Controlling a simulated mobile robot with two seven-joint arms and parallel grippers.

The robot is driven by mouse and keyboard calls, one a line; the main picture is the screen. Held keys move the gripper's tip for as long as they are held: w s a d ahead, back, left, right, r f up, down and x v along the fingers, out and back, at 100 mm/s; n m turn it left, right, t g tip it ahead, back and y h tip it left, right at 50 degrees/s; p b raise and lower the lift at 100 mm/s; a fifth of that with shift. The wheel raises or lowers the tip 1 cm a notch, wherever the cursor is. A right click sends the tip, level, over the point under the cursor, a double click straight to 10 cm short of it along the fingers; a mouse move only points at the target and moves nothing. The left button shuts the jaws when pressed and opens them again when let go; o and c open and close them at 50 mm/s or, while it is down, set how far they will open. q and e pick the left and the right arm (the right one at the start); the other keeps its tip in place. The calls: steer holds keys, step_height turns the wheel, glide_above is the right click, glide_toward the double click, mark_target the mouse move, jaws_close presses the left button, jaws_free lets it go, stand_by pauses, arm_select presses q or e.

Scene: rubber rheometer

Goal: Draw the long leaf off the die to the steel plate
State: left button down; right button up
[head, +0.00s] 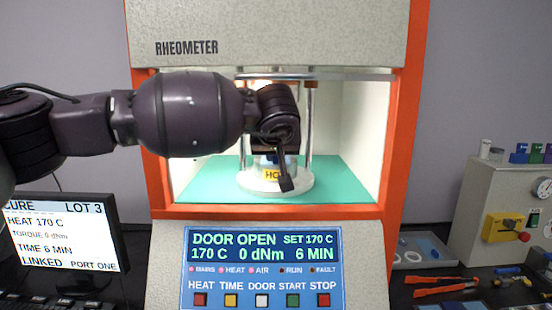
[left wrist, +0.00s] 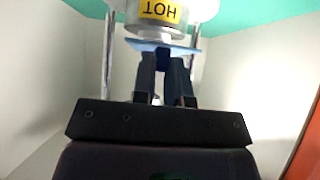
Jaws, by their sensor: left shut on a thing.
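The die (head: 252,181) is a pale round block with a yellow HOT label (head: 271,174), standing inside the open rheometer chamber. It shows upside down in the left wrist view (left wrist: 151,30). A thin blue leaf (left wrist: 184,49) lies against the die at my fingertips. My left gripper (head: 287,185) reaches into the chamber in front of the die and hides part of it. Its dark fingers (left wrist: 166,60) are close together, shut on the leaf's near edge. I cannot make out the steel plate for certain. My right gripper is not in view.
The chamber has an orange frame (head: 400,130), a teal floor (head: 345,185) and upright steel posts (head: 309,130) beside my gripper. The panel (head: 265,255) reads DOOR OPEN, 170 C. At right are a grey tray (head: 402,262), orange-handled tools (head: 440,291) and a beige machine (head: 485,205).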

arm_select(q)
steer(key=s, duration=1.4)
steer(key=shift+s+b, duration=0.15)
steer(key=shift+b, duration=0.25)
stand_by(1.4)
